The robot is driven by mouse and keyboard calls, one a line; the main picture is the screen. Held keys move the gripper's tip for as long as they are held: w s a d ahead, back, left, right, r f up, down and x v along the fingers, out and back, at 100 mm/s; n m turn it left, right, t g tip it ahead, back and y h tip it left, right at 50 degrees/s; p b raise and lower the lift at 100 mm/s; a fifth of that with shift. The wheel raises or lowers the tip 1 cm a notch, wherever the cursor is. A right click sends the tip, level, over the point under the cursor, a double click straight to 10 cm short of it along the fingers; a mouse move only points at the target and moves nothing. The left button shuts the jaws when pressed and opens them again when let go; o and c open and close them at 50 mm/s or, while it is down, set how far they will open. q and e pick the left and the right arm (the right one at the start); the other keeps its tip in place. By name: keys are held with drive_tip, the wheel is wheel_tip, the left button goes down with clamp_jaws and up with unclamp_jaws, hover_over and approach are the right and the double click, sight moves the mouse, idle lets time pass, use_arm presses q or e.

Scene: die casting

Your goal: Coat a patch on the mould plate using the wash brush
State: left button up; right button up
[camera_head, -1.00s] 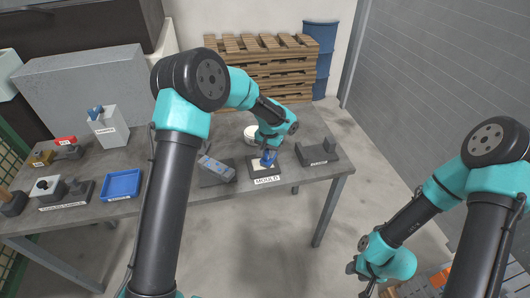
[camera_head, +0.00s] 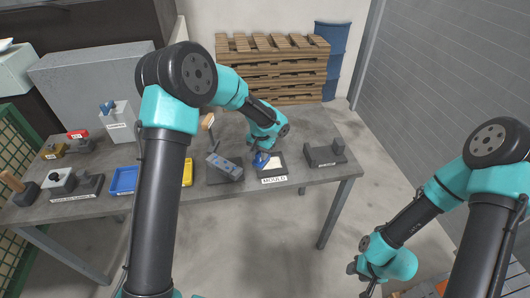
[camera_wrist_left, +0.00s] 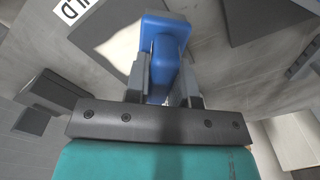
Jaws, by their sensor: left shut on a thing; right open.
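The mould plate is a dark block with a pale top face (camera_head: 274,166) and a MOULD label on its front, on the table right of centre. My left gripper (camera_head: 263,154) is shut on the blue wash brush (camera_head: 261,160) over the left part of this face. The brush's blue body also shows between the fingers in the left wrist view (camera_wrist_left: 161,50), with the pale face (camera_wrist_left: 118,40) beyond it. The bristles are hidden, so I cannot tell whether they touch. My right gripper (camera_head: 364,279) is open and empty, low at the right, away from the table.
A grey block (camera_head: 225,167) on a dark base stands just left of the mould plate. A dark labelled fixture (camera_head: 324,154) stands to its right. A blue tray (camera_head: 124,180) and a white box (camera_head: 117,122) are further left. Wooden pallets (camera_head: 270,70) stand behind the table.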

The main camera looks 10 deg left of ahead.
use_arm(q)
drive_tip(key=shift+s+a+r, duration=0.1)
drive_tip(key=shift+a+r, duration=0.05)
drive_tip(key=shift+a, duration=0.15)
drive_tip(key=shift+d+r, duration=0.1)
drive_tip(key=shift+r, duration=3.8)
